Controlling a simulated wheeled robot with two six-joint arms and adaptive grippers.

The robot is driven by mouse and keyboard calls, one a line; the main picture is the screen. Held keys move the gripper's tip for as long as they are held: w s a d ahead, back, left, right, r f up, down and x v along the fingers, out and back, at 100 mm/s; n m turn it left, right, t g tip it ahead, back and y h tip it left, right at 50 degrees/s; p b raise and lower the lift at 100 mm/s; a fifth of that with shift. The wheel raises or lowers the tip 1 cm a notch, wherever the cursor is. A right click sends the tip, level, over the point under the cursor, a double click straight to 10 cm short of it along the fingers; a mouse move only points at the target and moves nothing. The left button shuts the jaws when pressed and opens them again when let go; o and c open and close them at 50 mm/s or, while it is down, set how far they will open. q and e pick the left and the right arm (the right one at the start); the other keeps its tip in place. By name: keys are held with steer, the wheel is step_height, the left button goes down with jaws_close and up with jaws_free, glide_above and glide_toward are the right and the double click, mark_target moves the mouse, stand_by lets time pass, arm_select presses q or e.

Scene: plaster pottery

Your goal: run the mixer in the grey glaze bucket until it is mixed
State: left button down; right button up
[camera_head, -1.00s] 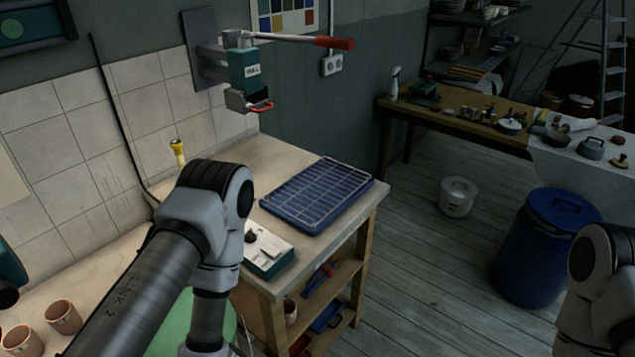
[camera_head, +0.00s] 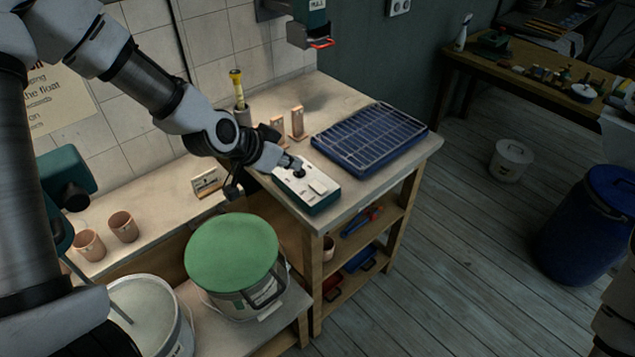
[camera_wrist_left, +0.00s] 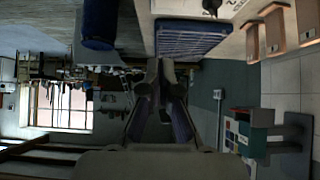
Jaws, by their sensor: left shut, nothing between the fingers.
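A grey bucket (camera_head: 150,318) stands at the lower left of the head view with pale liquid in it. A teal mixer head (camera_head: 66,178) is at the left, and a thin rod slants from it down to the bucket; my left arm partly hides both. A teal and white control box (camera_head: 308,187) with a dark knob sits on the workbench. My left gripper (camera_head: 294,163) is shut and empty, its tips at the knob; I cannot tell whether they touch. In the left wrist view the closed fingers (camera_wrist_left: 160,72) show, with the box's white top (camera_wrist_left: 228,8) at the upper edge.
A green-lidded bucket (camera_head: 232,255) stands right of the grey one. A blue rack (camera_head: 370,138) lies behind the control box. Upright wooden pieces (camera_head: 297,122) and a yellow-handled tool (camera_head: 237,88) stand near my forearm. Two clay cups (camera_head: 122,226) sit on the left ledge.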

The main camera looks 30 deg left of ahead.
arm_select(q)
steer(key=shift+w+f, duration=0.15)
steer(key=shift+f, duration=0.1)
steer(key=p, duration=0.2)
glide_above(318, 192)
step_height(318, 192, down, 6)
steer(key=shift+f, duration=0.25)
step_height(318, 192, down, 4)
steer(key=shift+r+p, duration=0.15)
steer(key=shift+p, duration=0.2)
steer(key=shift+a+f, duration=0.1)
steer(key=shift+f, duration=0.2)
